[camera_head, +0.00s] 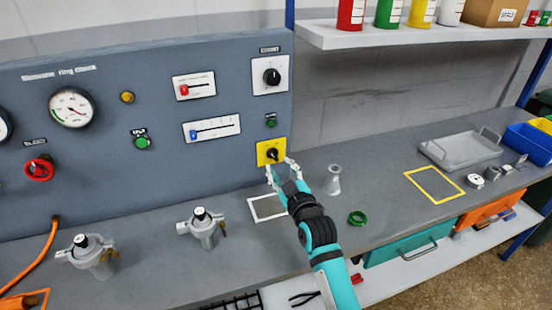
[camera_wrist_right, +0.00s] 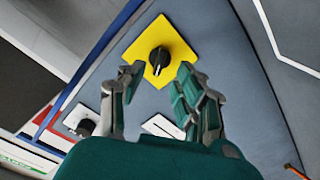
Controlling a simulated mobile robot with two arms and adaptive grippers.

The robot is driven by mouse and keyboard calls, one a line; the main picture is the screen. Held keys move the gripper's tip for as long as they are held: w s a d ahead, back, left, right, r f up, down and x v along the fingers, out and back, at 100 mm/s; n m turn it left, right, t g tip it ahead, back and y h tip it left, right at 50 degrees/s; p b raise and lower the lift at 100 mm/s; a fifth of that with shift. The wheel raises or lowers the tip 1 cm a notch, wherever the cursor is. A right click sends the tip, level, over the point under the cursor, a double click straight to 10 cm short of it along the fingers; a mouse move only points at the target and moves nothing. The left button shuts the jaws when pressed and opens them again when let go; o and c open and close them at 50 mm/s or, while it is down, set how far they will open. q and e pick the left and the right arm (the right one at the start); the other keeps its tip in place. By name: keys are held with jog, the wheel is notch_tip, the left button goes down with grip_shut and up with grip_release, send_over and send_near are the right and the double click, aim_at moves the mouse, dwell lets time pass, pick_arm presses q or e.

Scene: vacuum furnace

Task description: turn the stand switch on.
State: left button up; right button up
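The stand switch is a black rotary knob on a yellow plate (camera_head: 264,149), low at the right end of the grey-blue panel. In the right wrist view the black knob (camera_wrist_right: 159,60) sits on the yellow plate (camera_wrist_right: 176,40). My right gripper (camera_head: 282,166) is in front of the plate, slightly below and right of the knob in the head view. In the wrist view its fingers (camera_wrist_right: 158,76) are spread apart, one on each side of the knob's lower end, with a gap to it. Whether they touch it is not clear. My left gripper is not in view.
The panel (camera_head: 110,170) also carries a white-plated black knob (camera_head: 271,76), two sliders, a gauge (camera_head: 72,107) and a red handwheel (camera_head: 39,169). On the bench stand two metal filter units (camera_head: 204,228), a metal flask-like part (camera_head: 333,180) and a green ring (camera_head: 357,218).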

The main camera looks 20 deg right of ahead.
aim_at(275, 158)
jog(key=w, duration=0.4)
jog(key=shift+w, duration=0.3)
jog(key=shift+c, duration=0.2)
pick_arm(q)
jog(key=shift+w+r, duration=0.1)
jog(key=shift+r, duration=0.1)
pick_arm(e)
grip_shut()
